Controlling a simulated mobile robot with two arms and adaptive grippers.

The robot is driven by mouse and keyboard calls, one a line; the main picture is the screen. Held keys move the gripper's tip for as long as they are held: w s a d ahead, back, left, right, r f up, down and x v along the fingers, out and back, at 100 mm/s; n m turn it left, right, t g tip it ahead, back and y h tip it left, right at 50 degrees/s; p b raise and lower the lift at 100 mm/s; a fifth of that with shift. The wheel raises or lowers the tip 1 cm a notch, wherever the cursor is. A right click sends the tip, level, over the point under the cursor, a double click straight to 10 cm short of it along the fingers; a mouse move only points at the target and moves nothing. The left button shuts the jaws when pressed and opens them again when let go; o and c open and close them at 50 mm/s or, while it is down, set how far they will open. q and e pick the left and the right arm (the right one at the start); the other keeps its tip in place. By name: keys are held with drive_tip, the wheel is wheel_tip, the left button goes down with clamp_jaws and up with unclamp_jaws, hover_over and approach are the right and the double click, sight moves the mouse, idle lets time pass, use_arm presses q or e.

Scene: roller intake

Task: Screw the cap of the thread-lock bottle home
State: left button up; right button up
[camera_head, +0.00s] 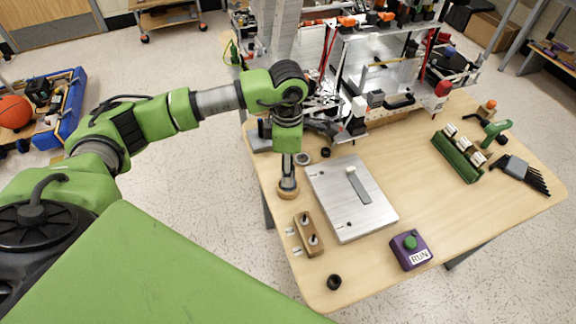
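My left arm comes in from the left, and its gripper (287,181) points straight down over a small round wooden base (288,194) at the table's left edge. The fingers are small and seen from above, so I cannot tell whether they are open or shut on something. I cannot make out the thread-lock bottle or its cap for certain; anything at the fingertips is hidden by the gripper. A small dark cap-like cylinder (334,282) stands alone near the table's front edge. A red bottle-like object (443,89) stands at the back. My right gripper is not in view.
A grey metal plate (375,215) with a bar on it lies right of the gripper. A wooden block with two dark pegs (308,234) and a purple RUN button box (411,250) are in front. A green rack (457,157) stands right. Machinery (385,70) fills the back.

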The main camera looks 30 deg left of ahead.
use_arm(q)
drive_tip(key=n, duration=0.6)
drive_tip(key=shift+n, duration=0.4)
drive_tip(key=n+p, duration=0.1)
drive_tip(key=n, duration=0.5)
drive_tip(key=shift+n, duration=0.4)
drive_tip(key=shift+c, duration=0.4)
clamp_jaws()
